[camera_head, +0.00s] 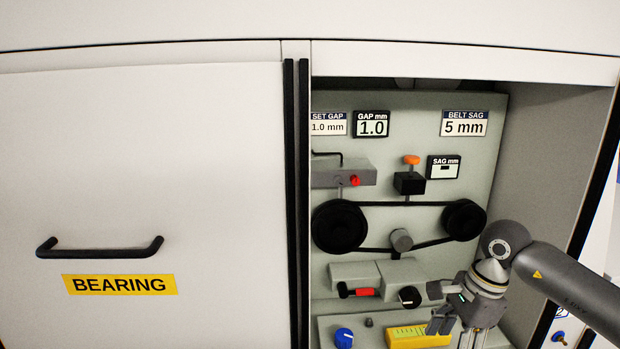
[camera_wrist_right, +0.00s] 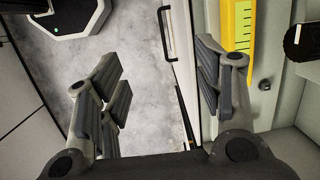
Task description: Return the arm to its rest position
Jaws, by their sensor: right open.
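My right arm (camera_head: 570,282) reaches in from the right, into the open bay of the white machine. My right gripper (camera_head: 462,322) hangs at the bay's lower right, in front of the panel and beside the yellow scale (camera_head: 418,337). In the right wrist view the gripper (camera_wrist_right: 160,88) is open, with nothing between its fingers. Its right finger shows near the yellow scale (camera_wrist_right: 238,28); I cannot tell whether they touch. My left gripper is not in view.
The panel holds a belt on two black pulleys (camera_head: 340,227), an orange-topped button (camera_head: 411,160), a red knob (camera_head: 355,181), a red-ended handle (camera_head: 362,292) and a blue knob (camera_head: 344,338). A door labelled BEARING (camera_head: 120,285) is at left.

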